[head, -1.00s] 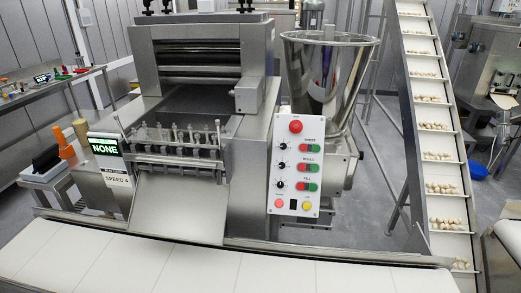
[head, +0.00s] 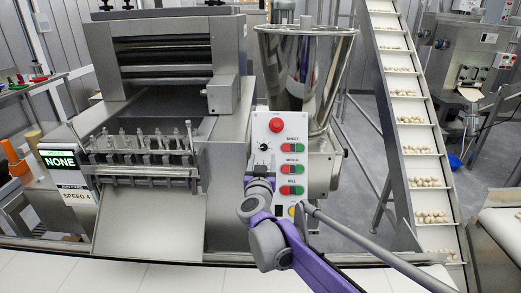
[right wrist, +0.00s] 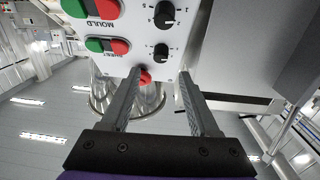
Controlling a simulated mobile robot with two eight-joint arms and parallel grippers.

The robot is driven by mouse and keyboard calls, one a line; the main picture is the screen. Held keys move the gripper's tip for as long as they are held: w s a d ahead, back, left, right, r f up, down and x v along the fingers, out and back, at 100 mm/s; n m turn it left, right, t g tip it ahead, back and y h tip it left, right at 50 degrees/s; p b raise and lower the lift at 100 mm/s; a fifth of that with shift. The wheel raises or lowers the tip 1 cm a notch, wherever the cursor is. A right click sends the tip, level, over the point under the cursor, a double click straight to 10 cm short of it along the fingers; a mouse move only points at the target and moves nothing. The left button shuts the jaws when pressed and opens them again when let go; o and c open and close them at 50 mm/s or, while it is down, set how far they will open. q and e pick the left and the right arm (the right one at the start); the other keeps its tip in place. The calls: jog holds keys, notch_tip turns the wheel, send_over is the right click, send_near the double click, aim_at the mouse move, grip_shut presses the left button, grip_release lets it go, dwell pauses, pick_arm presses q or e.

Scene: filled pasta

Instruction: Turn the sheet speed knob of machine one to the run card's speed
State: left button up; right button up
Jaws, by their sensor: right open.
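The control panel (head: 276,135) of machine one has SHEET, MOULD and FILL rows. The sheet speed knob (head: 264,146) is black and sits left of the SHEET buttons. In the right wrist view, which is upside down, this knob (right wrist: 162,52) lies just beyond my fingertips, roughly between them. My right gripper (right wrist: 160,74) is open and empty; I cannot tell whether it touches the panel. In the head view my right gripper (head: 260,182) is over the panel's lower left and hides the lower knobs. The run card (head: 77,196) reads SPEED 4. My left gripper is not in view.
A display (head: 59,161) above the run card reads NONE. A red stop button (head: 277,125) is close above the sheet knob. A steel hopper (head: 304,75) stands behind the panel. A white belt (head: 150,278) runs along the front. An inclined conveyor (head: 408,120) rises at right.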

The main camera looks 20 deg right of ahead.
aim_at(264, 147)
jog(key=x, duration=0.7)
jog(key=shift+f, duration=0.1)
grip_shut()
